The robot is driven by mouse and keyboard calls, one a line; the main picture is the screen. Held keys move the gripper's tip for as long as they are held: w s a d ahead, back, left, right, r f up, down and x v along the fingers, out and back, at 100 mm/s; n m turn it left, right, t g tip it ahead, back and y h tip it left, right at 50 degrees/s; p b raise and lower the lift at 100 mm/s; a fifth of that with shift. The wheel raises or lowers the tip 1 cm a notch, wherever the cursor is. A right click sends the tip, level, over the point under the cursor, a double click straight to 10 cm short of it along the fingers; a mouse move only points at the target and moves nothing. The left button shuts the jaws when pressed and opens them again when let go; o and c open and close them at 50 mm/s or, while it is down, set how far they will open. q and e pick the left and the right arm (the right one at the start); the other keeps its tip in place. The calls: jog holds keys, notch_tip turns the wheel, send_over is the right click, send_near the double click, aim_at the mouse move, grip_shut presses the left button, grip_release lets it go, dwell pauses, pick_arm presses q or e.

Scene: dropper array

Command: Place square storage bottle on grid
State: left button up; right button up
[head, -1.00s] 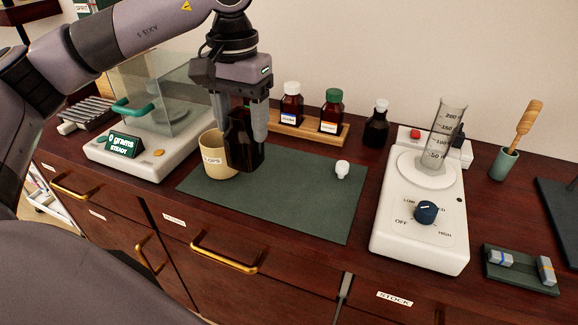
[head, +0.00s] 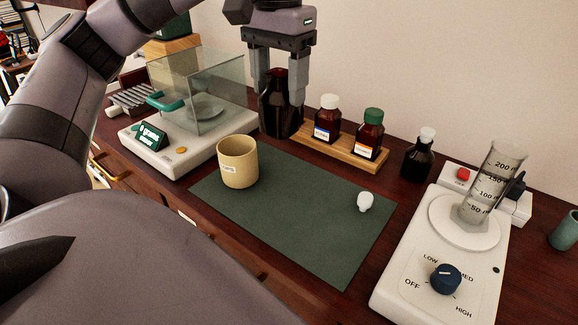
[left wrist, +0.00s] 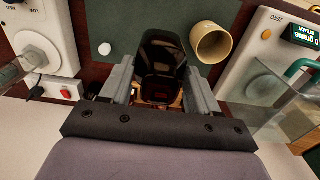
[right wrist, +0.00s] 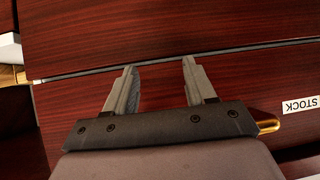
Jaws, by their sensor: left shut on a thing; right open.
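My left gripper (head: 280,92) is shut on a dark brown square bottle (head: 280,115), held upright at the left end of the wooden rack. Whether its base touches anything is unclear. The bottle also shows between the fingers in the left wrist view (left wrist: 162,62). A slatted grey rack (head: 133,99), the only grid-like thing I see, lies behind the balance at the far left. My right gripper (right wrist: 158,75) is open and empty in the right wrist view, over dark red wood near a STOCK label.
A glass-walled balance (head: 205,140) stands left of the bottle. The wooden rack (head: 340,152) holds two brown bottles. A tan cup (head: 238,165) and white stopper (head: 365,201) sit on the green mat (head: 300,225). A dark bottle (head: 418,160) and stirrer (head: 440,265) stand right.

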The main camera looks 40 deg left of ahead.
pick_arm(q)
notch_tip(320, 180, down, 17)
jog(key=b, duration=0.7)
jog(key=shift+f, duration=0.35)
jog(key=shift+f, duration=0.2)
jog(key=o, duration=1.5)
